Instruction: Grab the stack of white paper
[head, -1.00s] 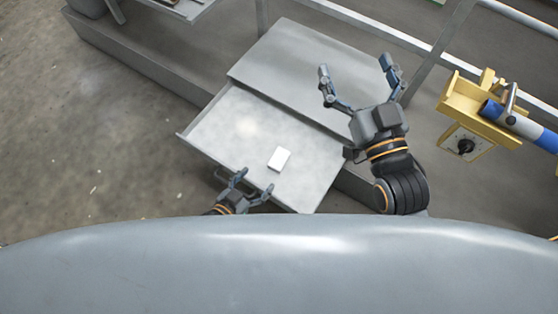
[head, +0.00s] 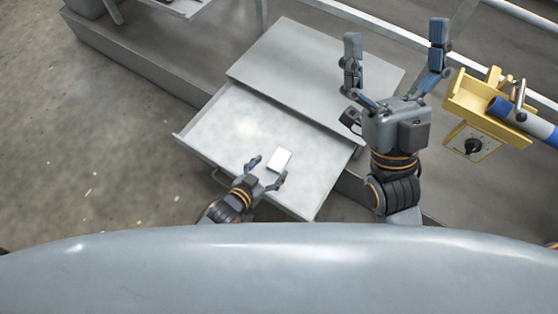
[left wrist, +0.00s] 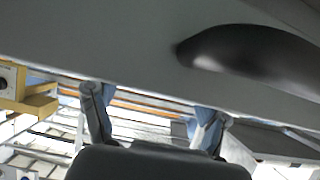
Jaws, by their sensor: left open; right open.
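The stack of white paper (head: 279,160) is a small white block lying in the pulled-out grey drawer (head: 220,130) in the head view. My left gripper (head: 268,170) is open just in front of it, with its fingertips close to the near and left sides of the stack. I cannot tell whether they touch it. In the left wrist view my left gripper's two fingers (left wrist: 155,110) stand apart, and I cannot make out the paper there. My right gripper (head: 396,40) is open and empty, raised to the right of the grey cabinet top.
The grey cabinet top (head: 310,75) lies behind the drawer. A yellow box with a black knob (head: 472,146) and a blue-and-white bar (head: 525,122) are close to the right gripper. The floor (head: 90,140) at left is open.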

